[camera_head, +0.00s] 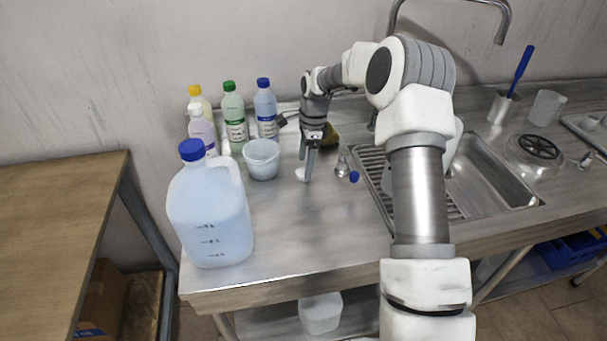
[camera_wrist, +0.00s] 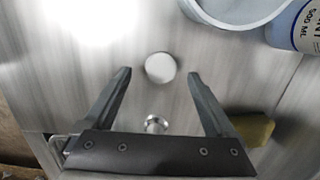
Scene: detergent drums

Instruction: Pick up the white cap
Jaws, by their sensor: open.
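The white cap (camera_wrist: 160,68) is a small round disc lying flat on the metal counter. In the wrist view it sits centrally, just beyond and between the tips of my open gripper (camera_wrist: 159,76), apart from both fingers. In the head view the white cap (camera_head: 302,174) lies right at the lower end of my gripper (camera_head: 308,172), which points down over the counter. The fingers partly overlap the cap there, and the exact height of the tips above the counter is hard to tell. Nothing is held.
A white tub (camera_head: 262,159) and several bottles stand left of the gripper, with a large blue-capped jug (camera_head: 210,220) nearer. A small metal piece (camera_wrist: 155,123), a blue cap (camera_head: 354,177) and a sponge (camera_wrist: 253,129) are close by. The sink (camera_head: 488,180) lies right.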

